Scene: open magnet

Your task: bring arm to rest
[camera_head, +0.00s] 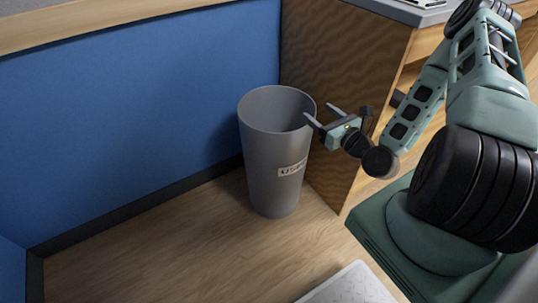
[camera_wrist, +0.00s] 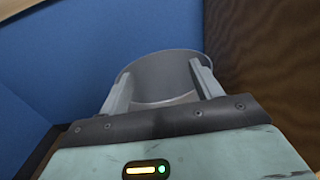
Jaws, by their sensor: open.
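My gripper (camera_head: 321,116) is open, at the right rim of a grey bin in the head view. My arm reaches in from the right, bent at the elbow. In the wrist view my gripper (camera_wrist: 160,88) shows two spread fingers with nothing between them but the bin's opening beyond. The grey bin (camera_head: 264,165) stands upright on the floor and has a small label on its front. The bin's rim and inner wall also show in the wrist view (camera_wrist: 160,66). The bottom of the bin is hidden in the head view.
A blue partition (camera_head: 130,110) stands behind and left of the bin. A wooden desk side (camera_head: 340,60) rises close on the right, with a grey top (camera_head: 420,12) above. The wood floor (camera_head: 180,255) is clear at front left. A white object (camera_head: 350,285) lies at the bottom edge.

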